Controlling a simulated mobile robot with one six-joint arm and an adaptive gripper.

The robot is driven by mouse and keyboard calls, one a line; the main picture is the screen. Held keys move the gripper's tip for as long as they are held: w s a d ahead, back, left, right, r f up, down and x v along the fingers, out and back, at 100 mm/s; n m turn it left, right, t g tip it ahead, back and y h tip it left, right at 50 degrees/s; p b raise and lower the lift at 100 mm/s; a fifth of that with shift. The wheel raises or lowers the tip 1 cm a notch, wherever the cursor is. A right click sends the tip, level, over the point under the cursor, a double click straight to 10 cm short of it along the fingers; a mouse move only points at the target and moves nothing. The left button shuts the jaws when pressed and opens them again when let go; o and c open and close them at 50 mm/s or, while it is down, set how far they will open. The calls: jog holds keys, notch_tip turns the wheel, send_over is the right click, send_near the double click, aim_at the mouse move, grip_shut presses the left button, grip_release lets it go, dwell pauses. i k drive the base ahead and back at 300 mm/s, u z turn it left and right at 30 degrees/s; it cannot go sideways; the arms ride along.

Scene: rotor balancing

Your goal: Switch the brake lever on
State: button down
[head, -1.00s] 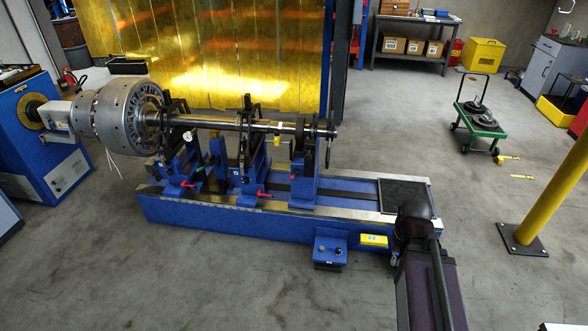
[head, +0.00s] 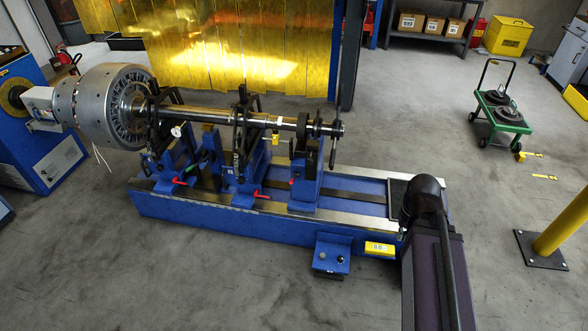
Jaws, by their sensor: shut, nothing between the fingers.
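The blue balancing machine bed (head: 200,208) carries a steel shaft (head: 210,115) with a large finned rotor (head: 105,105) at its left end. Small red lever handles show on the supports: one at the left support (head: 180,181), one at the middle support (head: 262,195) and a smaller red part at the right support (head: 291,182). I cannot tell which of these is the brake lever, or its position. My arm reaches up from the bottom right, its dark joint over the right end of the bed. My gripper is not in view.
A small blue control box (head: 332,255) and a yellow display (head: 380,249) sit at the bed's front. A green cart (head: 500,118) with dark discs stands at right, near a yellow post (head: 566,225). A yellow curtain (head: 240,50) hangs behind. The grey floor in front is clear.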

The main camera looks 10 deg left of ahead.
aim_at(295, 174)
jog(key=i, duration=0.3)
jog(key=u, duration=1.85)
jog(key=i, duration=0.55)
jog(key=z, duration=0.15)
